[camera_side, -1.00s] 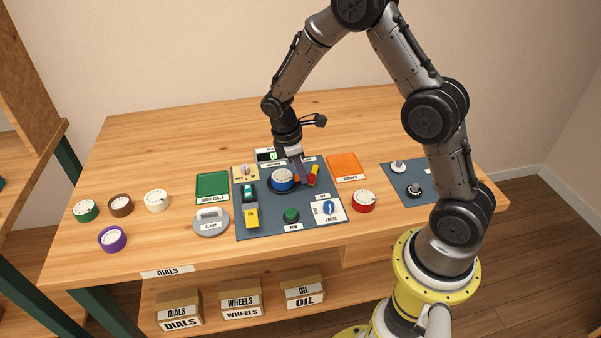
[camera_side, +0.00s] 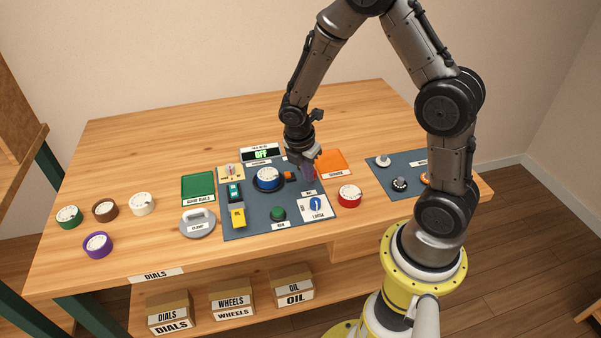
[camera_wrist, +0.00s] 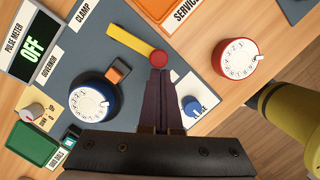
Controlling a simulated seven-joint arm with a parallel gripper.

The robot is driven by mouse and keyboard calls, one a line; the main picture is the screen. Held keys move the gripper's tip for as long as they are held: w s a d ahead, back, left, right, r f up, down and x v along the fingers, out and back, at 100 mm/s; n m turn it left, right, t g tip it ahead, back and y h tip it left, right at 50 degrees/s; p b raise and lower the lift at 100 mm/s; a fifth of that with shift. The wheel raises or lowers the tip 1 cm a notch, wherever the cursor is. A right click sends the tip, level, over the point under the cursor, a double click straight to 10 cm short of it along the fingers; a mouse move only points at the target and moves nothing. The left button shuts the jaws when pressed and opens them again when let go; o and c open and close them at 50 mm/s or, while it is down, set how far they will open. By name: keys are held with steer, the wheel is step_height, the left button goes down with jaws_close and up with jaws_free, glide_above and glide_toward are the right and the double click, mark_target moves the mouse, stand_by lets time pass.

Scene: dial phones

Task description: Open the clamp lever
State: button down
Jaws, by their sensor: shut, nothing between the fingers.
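The clamp lever (camera_wrist: 135,43) is a yellow bar with a red knob (camera_wrist: 158,57) at one end, in the wrist view. A CLAMP label (camera_wrist: 83,14) lies to its upper left. My gripper (camera_wrist: 160,73) is shut and empty, its dark purple fingertips right at the red knob; I cannot tell if they touch it. In the side view my gripper (camera_side: 308,172) is low over the right part of the blue-grey board and hides most of the lever. The blue dial (camera_wrist: 90,102) with an orange block (camera_wrist: 118,71) beside it is left of the fingers.
The pulse meter (camera_side: 261,154) reads OFF. A blue knob (camera_wrist: 191,104) on a white plate is right of the fingers. A red dial (camera_side: 349,196) stands off the board's right edge. A grey disc with a handle (camera_side: 197,222) is left of the board. The table's back is clear.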

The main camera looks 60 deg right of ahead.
steer(key=shift+s+d+n, duration=0.2)
steer(key=shift+n, duration=0.1)
steer(key=shift+w, duration=0.1)
steer(key=shift+w, duration=0.8)
steer(key=v, duration=1)
steer(key=shift+a+r, duration=0.1)
